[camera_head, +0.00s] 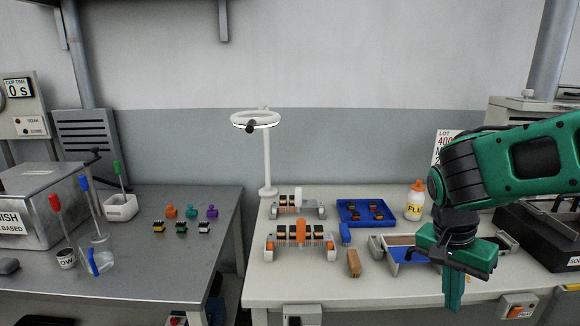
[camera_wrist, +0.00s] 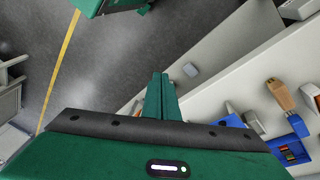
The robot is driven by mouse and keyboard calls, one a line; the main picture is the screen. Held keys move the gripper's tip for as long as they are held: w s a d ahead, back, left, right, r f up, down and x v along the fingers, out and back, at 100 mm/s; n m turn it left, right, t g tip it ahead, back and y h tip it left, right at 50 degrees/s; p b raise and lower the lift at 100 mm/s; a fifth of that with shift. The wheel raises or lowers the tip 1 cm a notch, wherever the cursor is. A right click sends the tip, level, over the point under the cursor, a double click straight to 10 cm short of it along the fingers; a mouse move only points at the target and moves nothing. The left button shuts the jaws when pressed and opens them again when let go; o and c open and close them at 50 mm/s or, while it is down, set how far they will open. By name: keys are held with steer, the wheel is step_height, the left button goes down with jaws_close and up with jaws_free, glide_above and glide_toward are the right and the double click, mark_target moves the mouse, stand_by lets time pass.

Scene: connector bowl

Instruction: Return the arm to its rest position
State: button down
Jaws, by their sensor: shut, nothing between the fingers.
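My green arm reaches in from the right in the head view. My gripper (camera_head: 453,304) points down at the front right of the right table, its green fingers together with nothing between them. In the wrist view my gripper (camera_wrist: 158,80) is also shut, its fingers side by side over the table's front edge and the grey floor. The gripper hides part of the table's right front area in the head view.
A ring lamp (camera_head: 266,160) stands behind. The left table (camera_head: 150,290) has small coloured connectors.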

steer(key=s+d+n+y, duration=0.1)
steer(key=s+d+n, duration=0.1)
steer(key=s+d, duration=0.2)
steer(key=s+d+n+y, duration=0.1)
steer(key=s+d, duration=0.3)
steer(key=s, duration=0.7)
steer(key=shift+d+r+n+y, duration=0.3)
steer(key=shift+n+y, duration=0.1)
steer(key=shift+n, duration=0.3)
steer(key=shift+w, duration=0.1)
steer(key=shift+w+f, duration=0.3)
steer(key=shift+w, duration=0.3)
